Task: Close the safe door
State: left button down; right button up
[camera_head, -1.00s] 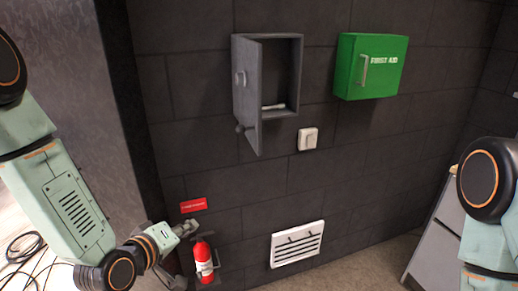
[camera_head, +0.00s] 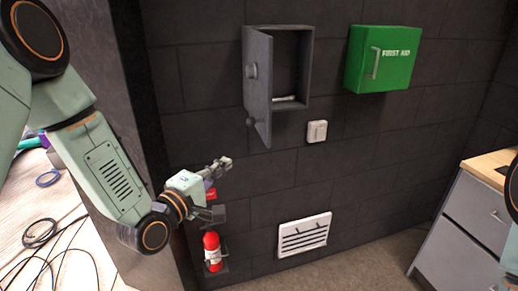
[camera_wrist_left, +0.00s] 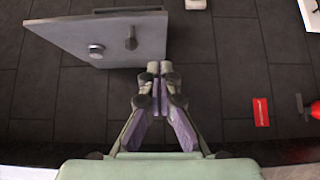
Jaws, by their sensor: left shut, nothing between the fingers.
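The grey wall safe (camera_head: 293,65) is on the dark brick wall, with its door (camera_head: 257,88) standing open, hinged on the left and swung out into the room. A small pale item lies on the safe's floor. The door has a round dial and a knob on its outer face. In the left wrist view the door (camera_wrist_left: 112,42) is at the upper left, with the dial and knob visible. My left gripper (camera_head: 226,163) is shut and empty, below and left of the door in the head view, apart from it. My right gripper is out of view.
A green first aid box (camera_head: 383,60) hangs right of the safe. A white switch (camera_head: 317,131) is below the safe, and a white vent (camera_head: 304,236) is lower. A red fire extinguisher (camera_head: 212,251) is below my left gripper. A grey cabinet (camera_head: 468,213) stands at right.

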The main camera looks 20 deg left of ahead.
pick_arm(q)
jog(key=w, duration=0.1)
jog(key=p, duration=0.1)
send_near(265, 141)
jog(key=w, duration=0.4)
jog(key=shift+w+d+r, duration=0.2)
jog(key=shift+w+d, duration=0.05)
jog(key=shift+d, duration=0.25)
jog(key=shift+w+d+f+p, duration=0.2)
jog(key=shift+w+d+p, duration=0.1)
jog(key=shift+w+d, duration=0.2)
jog(key=shift+s+a, duration=0.2)
jog(key=shift+s, duration=0.05)
jog(key=shift+r, duration=0.1)
